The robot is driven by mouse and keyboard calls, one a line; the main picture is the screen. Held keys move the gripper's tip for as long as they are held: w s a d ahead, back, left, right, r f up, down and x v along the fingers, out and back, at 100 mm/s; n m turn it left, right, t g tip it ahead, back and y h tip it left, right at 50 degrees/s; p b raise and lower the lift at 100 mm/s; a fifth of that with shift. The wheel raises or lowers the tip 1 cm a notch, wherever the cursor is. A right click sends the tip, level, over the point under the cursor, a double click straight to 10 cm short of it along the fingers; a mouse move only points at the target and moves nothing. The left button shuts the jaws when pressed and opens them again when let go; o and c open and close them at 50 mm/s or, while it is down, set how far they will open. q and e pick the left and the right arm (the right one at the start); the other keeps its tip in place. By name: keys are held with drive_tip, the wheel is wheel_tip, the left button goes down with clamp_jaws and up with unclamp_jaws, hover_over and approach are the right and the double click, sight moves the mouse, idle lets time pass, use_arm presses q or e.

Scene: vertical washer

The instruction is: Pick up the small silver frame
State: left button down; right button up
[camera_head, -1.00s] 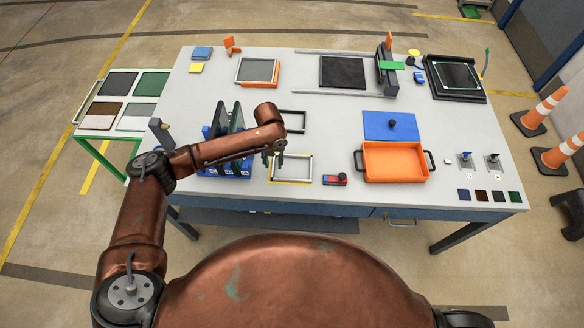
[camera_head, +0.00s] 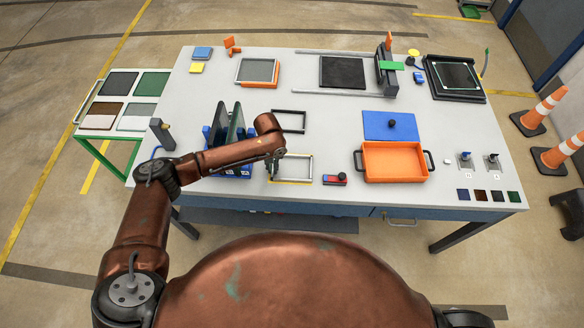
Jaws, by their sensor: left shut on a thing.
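The small silver frame (camera_head: 311,168) lies at the front middle of the table, within a yellow outline, in the head view. My left gripper (camera_head: 273,176) is at the frame's left side, pointing down, shut on that side bar. The fingertips are small and partly hidden by the arm. The frame looks flat at table height; I cannot tell whether it is lifted. My right gripper is not in view.
A dark frame (camera_head: 290,121) lies just behind. A blue rack (camera_head: 232,171) with upright green panels stands close left of the gripper.

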use_arm(q)
drive_tip(key=shift+r, duration=0.15)
idle(0.4)
drive_tip(key=shift+r, duration=0.25)
wheel_tip(320, 180, up, 2)
drive_tip(key=shift+w+r, duration=0.1)
drive_tip(key=s+d+r, duration=0.2)
drive_tip(key=s+r, duration=0.8)
drive_tip(key=s, duration=0.4)
drive_tip(key=shift+d+b, duration=0.3)
drive_tip(key=shift+d, duration=0.05)
drive_tip(key=shift+w+f, duration=0.1)
drive_tip(key=shift+w, duration=0.05)
